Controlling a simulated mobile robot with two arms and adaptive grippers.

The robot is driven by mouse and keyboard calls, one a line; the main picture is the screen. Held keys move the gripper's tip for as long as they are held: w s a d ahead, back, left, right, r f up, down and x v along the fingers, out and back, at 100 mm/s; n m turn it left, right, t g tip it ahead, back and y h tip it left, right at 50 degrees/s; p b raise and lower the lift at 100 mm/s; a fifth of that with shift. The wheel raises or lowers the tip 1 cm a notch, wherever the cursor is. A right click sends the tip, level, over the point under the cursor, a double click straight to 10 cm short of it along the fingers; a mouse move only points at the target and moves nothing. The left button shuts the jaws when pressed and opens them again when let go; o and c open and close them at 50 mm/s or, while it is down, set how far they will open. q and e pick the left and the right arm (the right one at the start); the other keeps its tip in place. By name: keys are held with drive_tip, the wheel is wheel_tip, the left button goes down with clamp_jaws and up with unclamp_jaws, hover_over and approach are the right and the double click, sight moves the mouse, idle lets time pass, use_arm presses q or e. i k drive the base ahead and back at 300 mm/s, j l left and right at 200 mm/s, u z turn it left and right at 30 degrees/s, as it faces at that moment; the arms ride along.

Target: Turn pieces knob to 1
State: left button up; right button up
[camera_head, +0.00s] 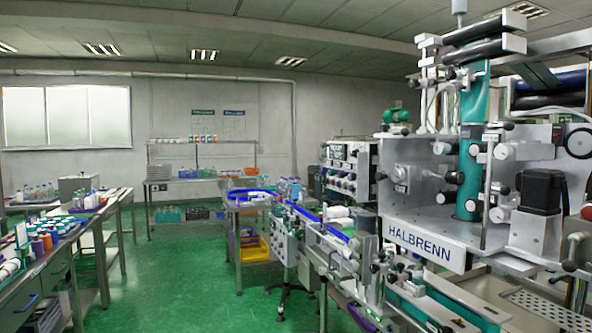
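The sleeve applicator (420,242), marked HALBRENN, stands at the right with a grey metal body and a teal column (474,150). A grey control box (286,240) with small dark knobs is mounted by the conveyor (322,228) in the middle. Another panel (350,170) with several knobs or dials is behind it, left of the applicator. I cannot tell which of these is the pieces knob, and no labels or settings are legible at this size. Neither of my grippers is in view.
A steel bench (98,240) with bottles and jars runs along the left. A bottle shelf (200,143) stands at the back wall. A yellow crate (254,249) is under the blue-edged table (240,200). The green floor (185,285) is clear between the bench and the conveyor.

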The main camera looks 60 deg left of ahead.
sight(340, 174)
drive_tip(key=u, duration=1.5)
